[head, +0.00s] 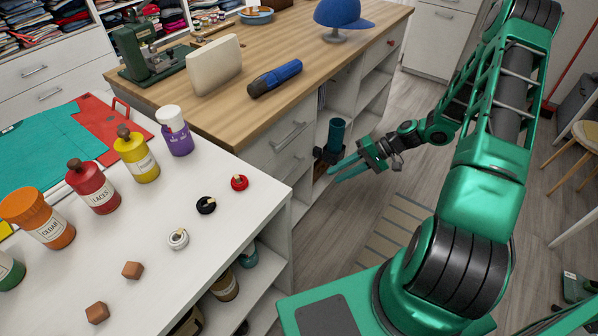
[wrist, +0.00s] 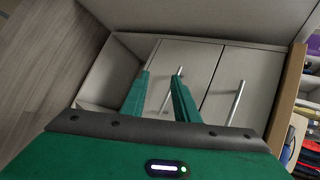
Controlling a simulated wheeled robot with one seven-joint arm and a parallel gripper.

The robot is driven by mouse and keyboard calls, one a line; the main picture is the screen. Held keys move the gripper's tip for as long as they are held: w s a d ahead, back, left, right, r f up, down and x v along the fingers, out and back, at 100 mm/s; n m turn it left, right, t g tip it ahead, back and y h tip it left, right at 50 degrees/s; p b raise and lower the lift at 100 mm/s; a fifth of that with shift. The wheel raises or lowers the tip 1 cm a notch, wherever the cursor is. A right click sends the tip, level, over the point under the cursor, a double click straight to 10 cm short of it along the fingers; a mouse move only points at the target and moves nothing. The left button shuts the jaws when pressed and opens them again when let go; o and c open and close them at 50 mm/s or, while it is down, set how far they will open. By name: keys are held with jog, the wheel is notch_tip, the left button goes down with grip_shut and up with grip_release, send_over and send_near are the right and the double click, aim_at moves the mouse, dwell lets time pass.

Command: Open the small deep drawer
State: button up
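My gripper (head: 345,170) is beside the open shelving of the wood-topped counter, low over the aisle. In the wrist view my gripper (wrist: 163,76) has its two green fingers apart with nothing held. Ahead of it are pale drawer fronts with silver bar handles. One bar handle (wrist: 170,92) shows between the fingers; the right fingertip overlaps its end, and I cannot tell if they touch. A second handle (wrist: 236,103) is on the panel to the right. The panels look closed. Which front is the small deep drawer is unclear. In the head view a counter drawer handle (head: 288,137) shows.
A dark teal cylinder (head: 336,134) stands at the shelving near my gripper. A white table (head: 215,225) with bottles and small items is at the left. The wood counter (head: 225,105) holds a blue cap and a tool.

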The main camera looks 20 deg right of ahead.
jog(key=w+a+f+m+t+y, duration=0.3)
jog(key=w+a+f+t, duration=0.2)
jog(key=w+a, duration=0.5)
jog(key=shift+w+a+f+t, duration=0.3)
jog(key=shift+w+f, duration=0.2)
jog(key=shift+f, duration=0.4)
grip_shut()
